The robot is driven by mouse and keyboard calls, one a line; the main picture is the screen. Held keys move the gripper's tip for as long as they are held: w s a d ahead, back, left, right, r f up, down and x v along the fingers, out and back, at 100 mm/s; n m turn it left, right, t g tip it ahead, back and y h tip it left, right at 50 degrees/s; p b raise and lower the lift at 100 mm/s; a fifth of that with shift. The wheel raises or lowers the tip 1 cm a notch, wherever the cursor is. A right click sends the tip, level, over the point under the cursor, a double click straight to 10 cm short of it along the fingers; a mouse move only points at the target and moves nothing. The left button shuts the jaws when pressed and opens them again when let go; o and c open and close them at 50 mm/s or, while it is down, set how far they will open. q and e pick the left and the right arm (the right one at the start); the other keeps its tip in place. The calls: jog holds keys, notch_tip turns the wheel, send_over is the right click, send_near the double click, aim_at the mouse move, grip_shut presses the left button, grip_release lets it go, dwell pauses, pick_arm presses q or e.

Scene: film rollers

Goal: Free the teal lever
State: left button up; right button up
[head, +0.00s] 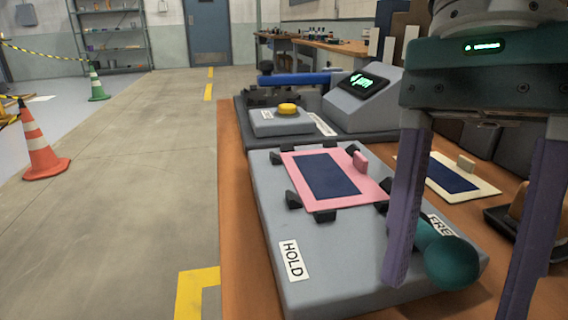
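The teal lever (432,240) with its round teal knob (453,263) sits at the right end of a grey fixture block (345,278). A FREE label (440,226) lies right by the lever, partly hidden. A HOLD label (291,261) is at the block's front left, away from the lever. My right gripper (452,298) comes in from the upper right with its purple fingers wide apart. In the picture the knob shows between the fingers. I cannot tell whether a finger touches it. My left gripper is not in view.
A pink frame (325,204) with a dark window lies on the block among several black clamps. Behind are a yellow button (288,109) and a console with a green display (362,83). A cream frame (472,194) lies to the right. The floor at left is open, with cones.

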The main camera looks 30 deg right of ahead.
jog(key=shift+w+a, duration=0.1)
jog(key=shift+r, duration=0.1)
jog(key=shift+r, duration=0.25)
jog(key=p+v, duration=0.2)
jog(key=v, duration=0.7)
jog(key=shift+p, duration=0.35)
jog(key=shift+r, duration=0.1)
